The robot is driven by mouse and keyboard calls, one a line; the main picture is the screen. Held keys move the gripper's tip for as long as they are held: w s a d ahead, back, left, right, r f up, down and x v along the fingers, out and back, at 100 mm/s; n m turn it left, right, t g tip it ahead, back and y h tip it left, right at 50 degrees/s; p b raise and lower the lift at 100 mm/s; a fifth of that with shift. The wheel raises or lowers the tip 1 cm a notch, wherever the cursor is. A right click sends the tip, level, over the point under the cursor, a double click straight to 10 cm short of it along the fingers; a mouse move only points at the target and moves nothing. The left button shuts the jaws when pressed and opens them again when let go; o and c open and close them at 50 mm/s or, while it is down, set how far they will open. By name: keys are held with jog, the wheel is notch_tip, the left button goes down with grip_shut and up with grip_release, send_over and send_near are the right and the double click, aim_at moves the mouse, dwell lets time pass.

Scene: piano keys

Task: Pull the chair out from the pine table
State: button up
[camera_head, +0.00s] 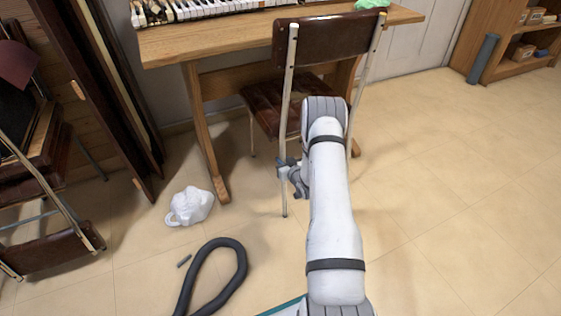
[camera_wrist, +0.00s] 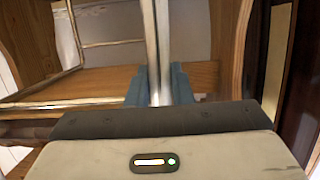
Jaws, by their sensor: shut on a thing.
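The chair (camera_head: 327,39) has a dark brown backrest, a dark seat and pale metal legs. It stands upright at the front of the pine table (camera_head: 224,42), with its seat partly under the tabletop. My gripper (camera_head: 290,170) is at the chair's near left leg in the head view. In the wrist view, my gripper (camera_wrist: 160,88) has its two blue-grey fingers shut on that metal leg (camera_wrist: 156,40). My arm hides the lower right part of the chair.
A piano keyboard (camera_head: 200,10) and a green cloth (camera_head: 371,4) lie on the table. Stacked chairs (camera_head: 50,240) stand left. Floor at right is clear before a shelf (camera_head: 515,68).

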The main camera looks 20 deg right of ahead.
grip_shut()
jog(key=s+p, duration=0.1)
jog(key=s, duration=1.5)
jog(key=shift+d+p, duration=0.25)
jog(key=shift+p, duration=0.1)
dwell(0.6)
jog(key=shift+s, duration=0.1)
jog(key=shift+f+v, duration=0.2)
jog(key=shift+v, duration=0.6)
jog(key=shift+f+v, duration=0.2)
jog(key=shift+v, duration=0.6)
jog(key=shift+f+v, duration=0.15)
jog(key=shift+v, duration=0.65)
grip_release()
jog(key=shift+s, duration=0.1)
jog(key=o, duration=1.2)
jog(key=shift+s+f, duration=0.1)
